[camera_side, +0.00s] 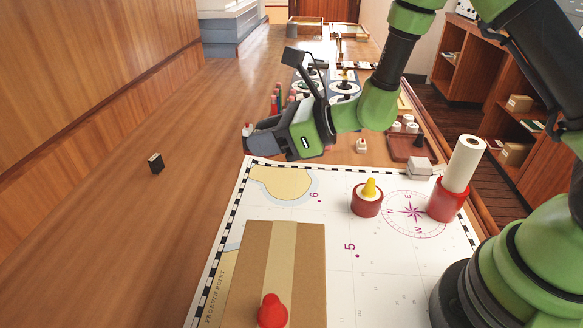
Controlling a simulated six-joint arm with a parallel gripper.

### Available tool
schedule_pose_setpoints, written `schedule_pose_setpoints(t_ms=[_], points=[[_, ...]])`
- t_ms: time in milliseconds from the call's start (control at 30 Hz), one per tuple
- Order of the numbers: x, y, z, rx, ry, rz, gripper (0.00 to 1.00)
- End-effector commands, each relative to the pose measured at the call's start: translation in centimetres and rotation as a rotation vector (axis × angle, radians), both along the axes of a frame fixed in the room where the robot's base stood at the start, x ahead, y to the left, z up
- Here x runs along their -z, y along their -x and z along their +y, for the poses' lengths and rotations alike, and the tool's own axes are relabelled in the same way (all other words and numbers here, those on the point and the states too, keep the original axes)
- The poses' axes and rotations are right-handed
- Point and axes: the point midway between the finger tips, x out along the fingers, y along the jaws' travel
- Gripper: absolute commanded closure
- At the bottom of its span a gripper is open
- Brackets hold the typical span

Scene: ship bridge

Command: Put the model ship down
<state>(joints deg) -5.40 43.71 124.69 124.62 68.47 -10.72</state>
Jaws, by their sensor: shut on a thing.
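My gripper (252,138) is at the upper middle of the side view, above the wooden surface just beyond the far left corner of the chart. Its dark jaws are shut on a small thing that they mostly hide. Only a white bit with a red top (247,129) shows at the jaw tips; I take it to be the model ship. I cannot tell whether it touches the surface. Another small white piece with an orange-red part (361,146) stands to the right, beyond the chart, apart from my gripper.
The sea chart (330,215) bears a cardboard box (250,270), a red piece (272,312), a red pot with a yellow top (368,197) and a red holder with a white roll (447,203). A small black block (156,163) stands left. Wood between block and chart is clear.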

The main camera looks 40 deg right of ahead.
Motion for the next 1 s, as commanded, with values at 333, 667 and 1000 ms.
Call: schedule_pose_setpoints(t_ms=[333, 667, 1000], points=[[4.8, -7.0, -12.8, 0.232, 0.005, 0.002, 0.95], [9.2, -7.6, -15.6, 0.276, 0.009, 0.006, 0.95], [13.4, -7.6, -15.6, 0.275, 0.010, 0.004, 0.95]])
